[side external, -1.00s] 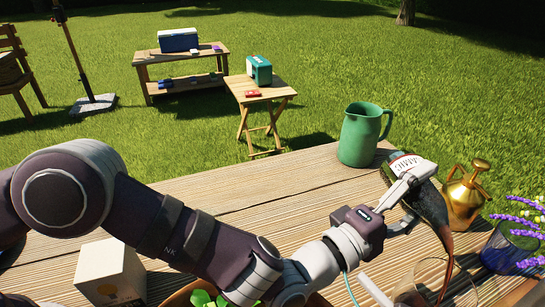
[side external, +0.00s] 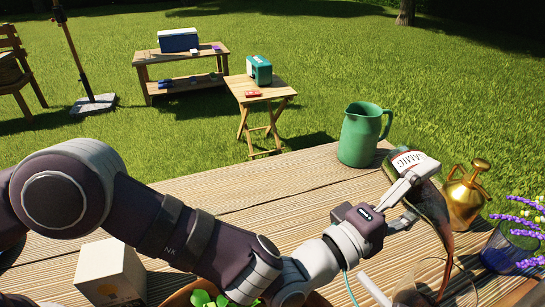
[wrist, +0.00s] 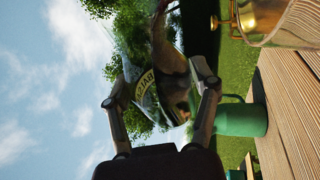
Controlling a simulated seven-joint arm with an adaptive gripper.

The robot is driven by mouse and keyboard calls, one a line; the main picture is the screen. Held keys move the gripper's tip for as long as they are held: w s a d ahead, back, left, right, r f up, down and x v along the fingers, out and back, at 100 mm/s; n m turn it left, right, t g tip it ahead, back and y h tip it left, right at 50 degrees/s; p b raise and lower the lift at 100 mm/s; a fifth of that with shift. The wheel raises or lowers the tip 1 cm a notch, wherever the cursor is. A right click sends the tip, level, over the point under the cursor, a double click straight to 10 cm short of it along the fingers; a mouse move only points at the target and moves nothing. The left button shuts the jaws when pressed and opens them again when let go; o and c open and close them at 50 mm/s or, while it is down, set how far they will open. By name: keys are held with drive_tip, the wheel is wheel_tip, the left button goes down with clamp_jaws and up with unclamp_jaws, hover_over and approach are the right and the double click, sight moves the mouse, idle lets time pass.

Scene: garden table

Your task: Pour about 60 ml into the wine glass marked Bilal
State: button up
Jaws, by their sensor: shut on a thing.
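In the wrist view the bottle (wrist: 172,88) sits between both fingers, and the glass cannot be made out.
A green pitcher (side external: 361,138) stands behind the bottle. A brass sprayer (side external: 464,200) and a blue glass vase (side external: 505,252) with purple flowers stand close on the right. A white box (side external: 110,275) and a leafy pot (side external: 207,298) are at the front. The table's middle left is clear.

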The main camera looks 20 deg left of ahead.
sight(406, 204)
drive_tip(key=shift+s+r+m, duration=0.1)
drive_tip(key=shift+r+m, duration=0.2)
drive_tip(key=shift+m, duration=0.2)
idle(0.6)
drive_tip(key=f+n, duration=0.1)
drive_tip(key=w+f+n+y, duration=0.1)
drive_tip(key=n, duration=0.1)
drive_tip(key=w+a+f+n+g, duration=0.1)
drive_tip(key=n, duration=0.1)
drive_tip(key=shift+y, duration=0.3)
drive_tip(key=shift+s+d+f+n, duration=0.1)
drive_tip(key=shift+s+f+n, duration=0.1)
drive_tip(key=shift+n, duration=0.2)
drive_tip(key=shift+f+n, duration=0.35)
drive_tip(key=shift+n, duration=0.15)
idle(0.4)
drive_tip(key=f+n+g, duration=0.1)
drive_tip(key=n+g, duration=0.1)
drive_tip(key=n, duration=0.1)
drive_tip(key=w+f+n+g, duration=0.1)
drive_tip(key=f+n+g, duration=0.1)
drive_tip(key=n, duration=0.1)
drive_tip(key=f+n+g, duration=0.2)
drive_tip(key=n, duration=0.1)
drive_tip(key=shift+w+a+f+y, duration=0.15)
drive_tip(key=shift+w+a+y, duration=0.2)
drive_tip(key=shift+a+y, duration=0.05)
idle(2.0)
